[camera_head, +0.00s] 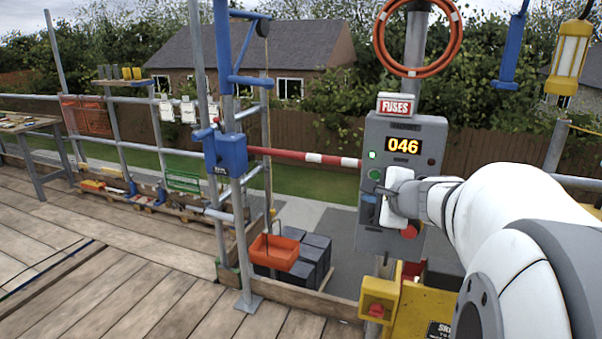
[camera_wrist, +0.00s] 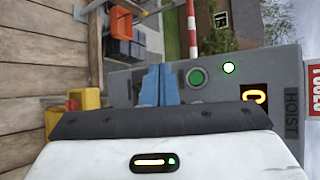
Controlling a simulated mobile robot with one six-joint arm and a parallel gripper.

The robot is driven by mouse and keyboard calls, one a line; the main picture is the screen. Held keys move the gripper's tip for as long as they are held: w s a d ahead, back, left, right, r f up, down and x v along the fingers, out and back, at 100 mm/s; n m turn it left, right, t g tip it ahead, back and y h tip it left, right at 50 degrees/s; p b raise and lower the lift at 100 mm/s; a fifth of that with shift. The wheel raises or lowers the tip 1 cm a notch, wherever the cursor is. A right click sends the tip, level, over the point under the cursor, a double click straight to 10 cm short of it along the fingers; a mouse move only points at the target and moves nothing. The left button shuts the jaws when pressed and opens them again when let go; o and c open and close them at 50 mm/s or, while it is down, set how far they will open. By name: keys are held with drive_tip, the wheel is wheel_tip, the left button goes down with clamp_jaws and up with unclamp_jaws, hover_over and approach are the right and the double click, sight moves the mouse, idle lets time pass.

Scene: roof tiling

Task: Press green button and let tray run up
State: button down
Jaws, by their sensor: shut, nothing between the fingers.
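The grey hoist control box (camera_head: 428,150) stands on a post, with a display reading 046. Its green button (camera_head: 375,174) is on the left of its face, below a lit green lamp (camera_head: 373,155). In the wrist view the green button (camera_wrist: 196,77) is unobstructed, just right of my gripper's blue fingers. My gripper (camera_wrist: 159,70) is shut and empty in front of the box, apart from the button in that picture; I cannot tell its exact distance from the panel. The orange tray (camera_head: 275,252) hangs low from the hoist; it also shows in the wrist view (camera_wrist: 121,22).
A red button (camera_head: 410,231) sits low on the box, close under my gripper. Dark grey blocks (camera_head: 308,258) stand beside the tray. A yellow unit (camera_head: 378,298) with a red knob is below the box. A red-white bar (camera_head: 313,157) crosses left of it.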

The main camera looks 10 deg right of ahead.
sight(375, 175)
drive_tip(key=w+d+p, duration=0.1)
drive_tip(key=w+d, duration=0.3)
drive_tip(key=w, duration=0.2)
drive_tip(key=shift+w+d, duration=0.2)
drive_tip(key=shift+w, duration=0.1)
drive_tip(key=shift+w+d, duration=0.1)
idle(1.8)
drive_tip(key=shift+w+d, duration=0.15)
